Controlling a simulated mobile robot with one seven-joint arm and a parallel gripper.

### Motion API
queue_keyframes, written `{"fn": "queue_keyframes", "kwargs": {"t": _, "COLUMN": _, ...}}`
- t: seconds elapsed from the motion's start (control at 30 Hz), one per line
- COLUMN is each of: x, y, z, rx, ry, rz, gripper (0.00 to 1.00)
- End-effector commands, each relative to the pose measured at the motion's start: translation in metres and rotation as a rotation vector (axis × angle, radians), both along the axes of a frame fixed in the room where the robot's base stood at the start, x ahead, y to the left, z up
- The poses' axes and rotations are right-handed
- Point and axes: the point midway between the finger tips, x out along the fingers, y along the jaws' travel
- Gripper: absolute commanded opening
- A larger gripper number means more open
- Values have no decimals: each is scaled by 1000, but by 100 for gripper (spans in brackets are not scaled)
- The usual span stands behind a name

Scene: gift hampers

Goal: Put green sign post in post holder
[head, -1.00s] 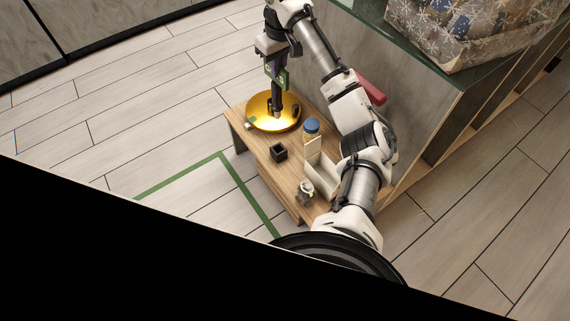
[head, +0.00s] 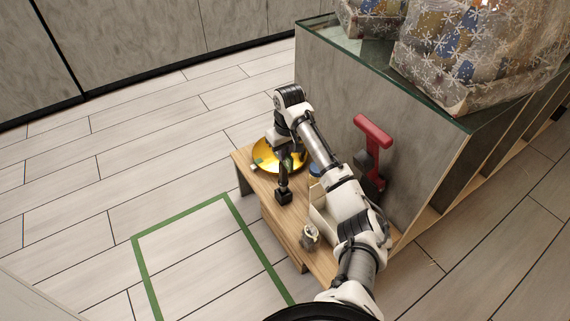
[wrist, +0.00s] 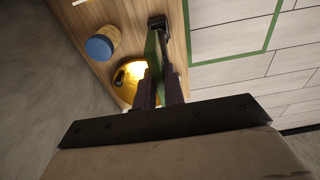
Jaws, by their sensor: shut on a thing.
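The green sign post shows as a narrow green strip between the fingers in the wrist view (wrist: 151,52). In the head view my arm and gripper mostly hide it. My gripper (head: 284,178) is shut on it and points down over the table; its fingers also show in the wrist view (wrist: 160,80). The post holder is a small black square block on the table (head: 283,197), directly below the gripper, and shows at the top of the wrist view (wrist: 157,21). The post's far end reaches the holder in the picture; I cannot tell whether it is inside.
A gold dish (head: 268,150) with small items is behind the gripper on the wooden table (head: 262,190). A blue-lidded jar (wrist: 102,46), a white open box (head: 322,215) and a small jar (head: 309,238) stand nearby. A grey counter (head: 410,150) borders the right.

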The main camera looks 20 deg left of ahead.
Motion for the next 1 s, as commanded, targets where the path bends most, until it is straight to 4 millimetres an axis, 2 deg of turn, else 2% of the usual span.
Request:
{"fn": "queue_keyframes", "kwargs": {"t": 0.17, "x": 0, "y": 0, "z": -12, "rx": -1, "ry": -1, "rz": 0, "gripper": 0}}
{"fn": "queue_keyframes", "kwargs": {"t": 0.4, "x": 0, "y": 0, "z": -46, "rx": -1, "ry": 0, "rz": 1, "gripper": 0}}
{"fn": "queue_keyframes", "kwargs": {"t": 0.77, "x": 0, "y": 0, "z": -49, "rx": 0, "ry": 0, "rz": 1, "gripper": 0}}
{"fn": "queue_keyframes", "kwargs": {"t": 0.8, "x": 0, "y": 0, "z": -49, "rx": -1, "ry": -1, "rz": 2, "gripper": 16}}
{"fn": "queue_keyframes", "kwargs": {"t": 0.93, "x": 0, "y": 0, "z": -49, "rx": -1, "ry": -1, "rz": 1, "gripper": 32}}
{"fn": "queue_keyframes", "kwargs": {"t": 1.0, "x": 0, "y": 0, "z": -49, "rx": -1, "ry": -1, "rz": 1, "gripper": 32}}
